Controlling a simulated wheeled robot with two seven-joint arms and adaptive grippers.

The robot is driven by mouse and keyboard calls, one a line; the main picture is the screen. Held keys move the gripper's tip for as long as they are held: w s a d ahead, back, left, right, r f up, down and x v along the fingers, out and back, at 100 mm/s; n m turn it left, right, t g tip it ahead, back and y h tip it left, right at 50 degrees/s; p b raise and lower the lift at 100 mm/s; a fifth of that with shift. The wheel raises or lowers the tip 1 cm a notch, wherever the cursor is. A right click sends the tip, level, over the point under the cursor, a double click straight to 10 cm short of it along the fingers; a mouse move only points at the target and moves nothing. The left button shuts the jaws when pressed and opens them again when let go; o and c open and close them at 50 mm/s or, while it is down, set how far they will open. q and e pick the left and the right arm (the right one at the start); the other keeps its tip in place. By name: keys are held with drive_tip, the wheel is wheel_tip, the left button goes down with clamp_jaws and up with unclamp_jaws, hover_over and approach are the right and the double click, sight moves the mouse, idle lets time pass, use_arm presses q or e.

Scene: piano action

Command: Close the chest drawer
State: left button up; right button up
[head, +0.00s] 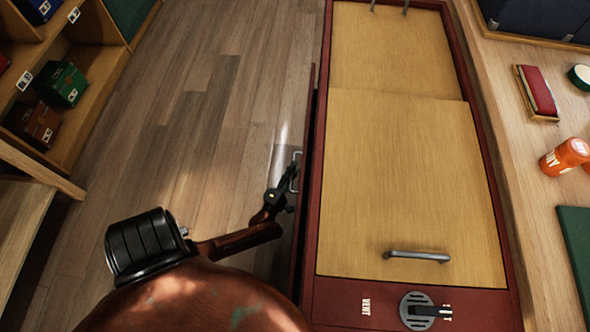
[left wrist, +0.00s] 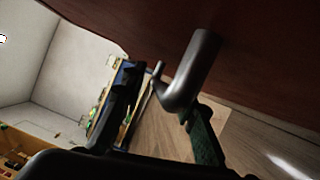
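The chest (head: 405,170) has a dark red frame and a pale wood top. Along its left side, the dark red drawer front (head: 306,130) stands slightly out, with a narrow dark gap behind it. A grey metal drawer handle (head: 296,172) sticks out from that front; it looms large in the left wrist view (left wrist: 195,70). My left gripper (head: 284,192) is at the handle. In the left wrist view its fingers (left wrist: 165,115) are apart, with the handle's bent end between them; contact is unclear. My right gripper is out of view.
A wooden counter (head: 530,180) runs along the right, with an orange bottle (head: 565,157) and a red box (head: 537,92). Shelves with small boxes (head: 60,84) stand at upper left. The wooden floor (head: 215,110) left of the chest is clear.

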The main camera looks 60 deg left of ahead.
use_arm(q)
drive_tip(key=shift+w, duration=0.1)
drive_tip(key=shift+c, duration=0.4)
clamp_jaws()
idle(0.3)
